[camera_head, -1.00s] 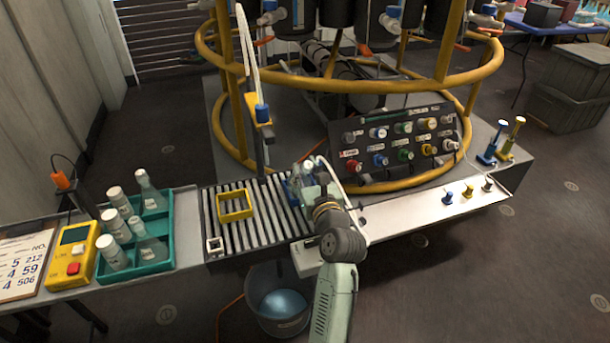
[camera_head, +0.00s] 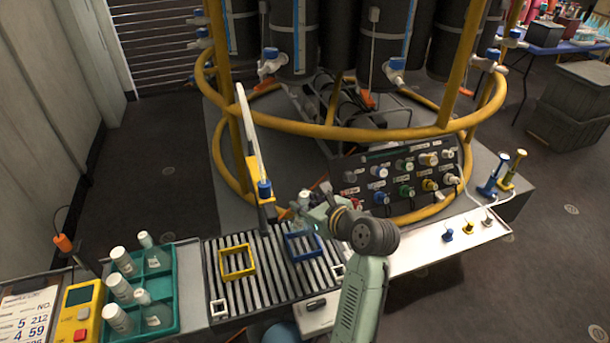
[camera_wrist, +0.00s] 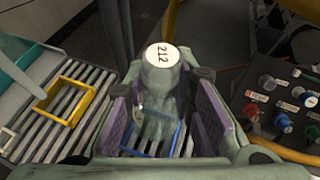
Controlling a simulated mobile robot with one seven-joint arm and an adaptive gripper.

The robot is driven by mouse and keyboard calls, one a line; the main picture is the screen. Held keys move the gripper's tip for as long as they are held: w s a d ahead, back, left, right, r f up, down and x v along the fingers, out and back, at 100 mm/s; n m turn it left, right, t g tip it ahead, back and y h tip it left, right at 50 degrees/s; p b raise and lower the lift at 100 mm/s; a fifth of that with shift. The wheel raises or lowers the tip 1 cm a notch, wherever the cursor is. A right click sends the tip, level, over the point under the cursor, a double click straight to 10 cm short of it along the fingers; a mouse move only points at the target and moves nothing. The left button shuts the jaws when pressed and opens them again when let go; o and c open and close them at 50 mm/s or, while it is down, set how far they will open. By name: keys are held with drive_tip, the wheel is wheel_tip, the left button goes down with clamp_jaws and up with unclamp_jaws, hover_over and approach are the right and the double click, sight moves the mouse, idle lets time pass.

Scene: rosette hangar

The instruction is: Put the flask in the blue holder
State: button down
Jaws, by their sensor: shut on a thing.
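My gripper (camera_wrist: 158,118) is shut on a clear flask (camera_wrist: 157,104) with a round white cap marked 212, between purple-grey finger pads. In the head view my gripper (camera_head: 318,212) is just behind and above the blue holder, and it largely hides the flask. The blue holder (camera_head: 307,258) is a square open frame on the slatted rack, right of the yellow one. In the wrist view parts of the blue holder (camera_wrist: 178,138) show behind and below the flask. The gap between flask base and holder is hard to judge.
A yellow frame (camera_head: 223,263) lies left on the slatted rack (camera_head: 262,290). A teal tray (camera_head: 163,326) with several capped vessels stands further left, beside a yellow device (camera_head: 79,318). A post with a blue-fitted hose (camera_head: 264,188) rises close behind the blue holder. A knob panel (camera_head: 385,170) stands behind right.

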sight(309, 228)
drive_tip(key=shift+s+n+g, duration=0.1)
drive_tip(key=shift+n+g, duration=0.2)
drive_tip(key=shift+s+f, duration=0.15)
drive_tip(key=shift+f, duration=0.6)
wheel_tip(309, 228, down, 4)
drive_tip(key=b, duration=0.2)
drive_tip(key=shift+f+b, duration=0.1)
drive_tip(key=shift+b, duration=0.2)
drive_tip(key=shift+f+b, duration=0.6)
drive_tip(key=shift+b, duration=0.45)
drive_tip(key=shift+a+f, duration=0.1)
drive_tip(key=shift+f, duration=0.4)
drive_tip(key=c, duration=1.3)
unclamp_jaws()
drive_tip(key=v, duration=1.2)
drive_tip(key=shift+f, duration=0.15)
